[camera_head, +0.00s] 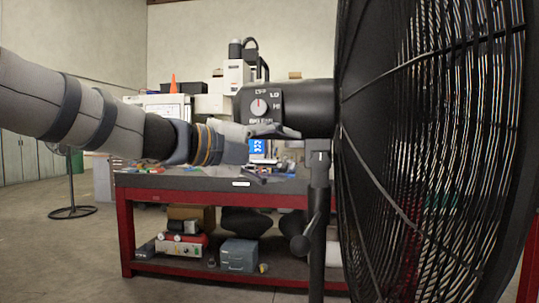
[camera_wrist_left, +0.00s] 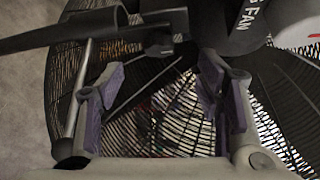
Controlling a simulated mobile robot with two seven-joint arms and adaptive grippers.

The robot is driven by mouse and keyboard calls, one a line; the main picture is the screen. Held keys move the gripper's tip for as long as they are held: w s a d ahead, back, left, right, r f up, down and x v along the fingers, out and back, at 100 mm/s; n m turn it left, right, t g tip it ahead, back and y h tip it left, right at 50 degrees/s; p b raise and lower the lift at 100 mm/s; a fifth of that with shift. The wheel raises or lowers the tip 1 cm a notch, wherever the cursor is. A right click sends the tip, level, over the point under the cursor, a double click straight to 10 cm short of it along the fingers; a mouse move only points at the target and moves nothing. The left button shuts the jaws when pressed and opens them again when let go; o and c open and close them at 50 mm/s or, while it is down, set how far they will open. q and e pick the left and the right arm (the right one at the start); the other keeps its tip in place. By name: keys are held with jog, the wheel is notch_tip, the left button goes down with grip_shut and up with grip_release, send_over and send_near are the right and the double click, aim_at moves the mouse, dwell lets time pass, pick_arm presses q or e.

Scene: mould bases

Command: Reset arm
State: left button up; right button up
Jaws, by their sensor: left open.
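My left arm comes in from the left in the head view. Its gripper (camera_head: 272,152) is beside the black fan motor housing (camera_head: 305,108), just below the housing's control knob (camera_head: 258,106). The gripper is open. In the left wrist view the gripper's two purple-padded fingers (camera_wrist_left: 158,82) stand well apart with nothing held between them. The fan's wire grille (camera_wrist_left: 150,130) shows behind them. I cannot tell from these frames whether a finger touches the fan. My right gripper is not in view.
A red-framed workbench (camera_head: 200,183) with cluttered top and lower shelf stands behind. A thin round-based stand (camera_head: 72,211) is at left. Open floor lies at front left.

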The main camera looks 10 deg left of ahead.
pick_arm(q)
jog(key=v, duration=0.3)
jog(key=shift+s+a, duration=0.2)
jog(key=shift+a, duration=0.05)
